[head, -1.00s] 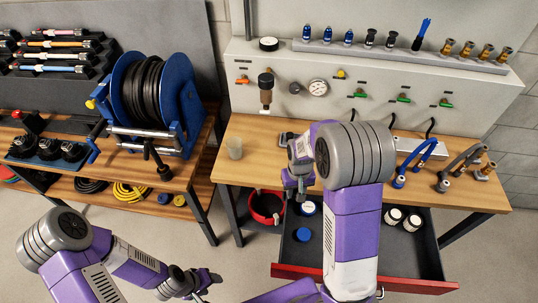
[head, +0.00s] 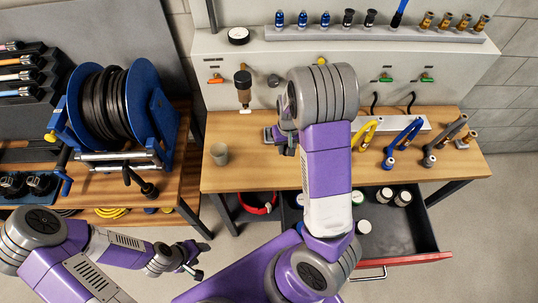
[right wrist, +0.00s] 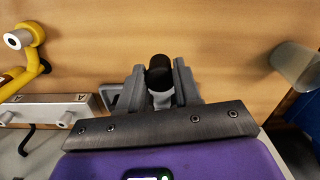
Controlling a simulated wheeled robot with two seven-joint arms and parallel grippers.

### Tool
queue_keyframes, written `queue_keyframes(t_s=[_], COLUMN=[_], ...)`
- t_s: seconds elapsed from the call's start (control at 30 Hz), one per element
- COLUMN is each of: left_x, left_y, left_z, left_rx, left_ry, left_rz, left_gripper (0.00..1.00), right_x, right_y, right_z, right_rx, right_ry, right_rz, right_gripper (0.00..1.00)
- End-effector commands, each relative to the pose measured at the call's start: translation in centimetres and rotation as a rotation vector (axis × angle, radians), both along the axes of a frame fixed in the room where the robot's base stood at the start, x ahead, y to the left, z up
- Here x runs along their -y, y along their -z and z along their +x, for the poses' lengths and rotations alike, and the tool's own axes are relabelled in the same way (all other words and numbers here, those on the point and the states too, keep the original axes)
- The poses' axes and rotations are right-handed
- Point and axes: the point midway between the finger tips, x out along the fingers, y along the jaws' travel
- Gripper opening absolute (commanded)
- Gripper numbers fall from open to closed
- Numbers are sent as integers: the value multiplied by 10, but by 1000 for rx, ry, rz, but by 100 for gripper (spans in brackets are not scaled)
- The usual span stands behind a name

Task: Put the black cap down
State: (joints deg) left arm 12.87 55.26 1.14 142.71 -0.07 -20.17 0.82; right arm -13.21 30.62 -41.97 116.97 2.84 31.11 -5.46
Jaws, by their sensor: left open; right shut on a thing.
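The black cap (right wrist: 160,70) is between the fingers of my right gripper (right wrist: 160,88) in the right wrist view, with a pale grey part just below it. The right gripper is shut on it. In the head view my right gripper (head: 284,143) is over the wooden bench (head: 245,177), near a grey block at its back; the arm hides the cap there. I cannot tell whether the cap touches the bench. My left gripper (head: 190,262) is open and empty, low at the left, away from the bench.
Yellow (head: 368,132) and blue (head: 403,140) hoses are to the right. An open drawer (head: 400,240) holds jars below the front edge. A hose reel (head: 110,105) stands at left. Bench between cup and gripper is clear.

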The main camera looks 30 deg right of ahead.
Motion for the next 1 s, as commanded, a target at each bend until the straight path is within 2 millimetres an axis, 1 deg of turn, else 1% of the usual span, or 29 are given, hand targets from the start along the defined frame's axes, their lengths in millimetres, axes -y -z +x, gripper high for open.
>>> queue_keyframes(t_s=[0.03, 0.1, 0.2, 0.37, 0.53, 0.6, 0.8, 0.97, 1.0], left_x=[0, 0, 0, 0, 0, 0, 0, 0, 0], left_y=[4, 7, 8, 10, 15, 16, 15, 19, 18], left_z=[0, 0, 0, 0, 0, 0, 0, 0, 0], left_rx=[-1, -1, -1, 0, 0, 0, 0, 0, 0], left_ry=[0, 0, 0, 0, 0, 0, 0, 0, 0], left_rz=[0, 0, 0, 0, 0, 0, 0, 0, 0], left_gripper=[56, 56, 56, 56, 56, 56, 56, 56, 56], right_x=[0, 0, 0, 0, 0, 0, 0, 0, 0], right_y=[14, 26, 36, 47, 72, 77, 76, 81, 79], right_z=[-1, -1, -1, -1, -1, 0, 0, 0, 0], right_rx=[-5, -4, -3, -2, -3, -1, 0, 0, 0], right_ry=[0, 1, -1, 1, 1, -1, -1, -1, -1], right_rz=[0, 0, 0, 1, 0, 0, 1, 1, 1], right_gripper=[4, 4, 4, 4, 4, 4, 4, 4, 39])
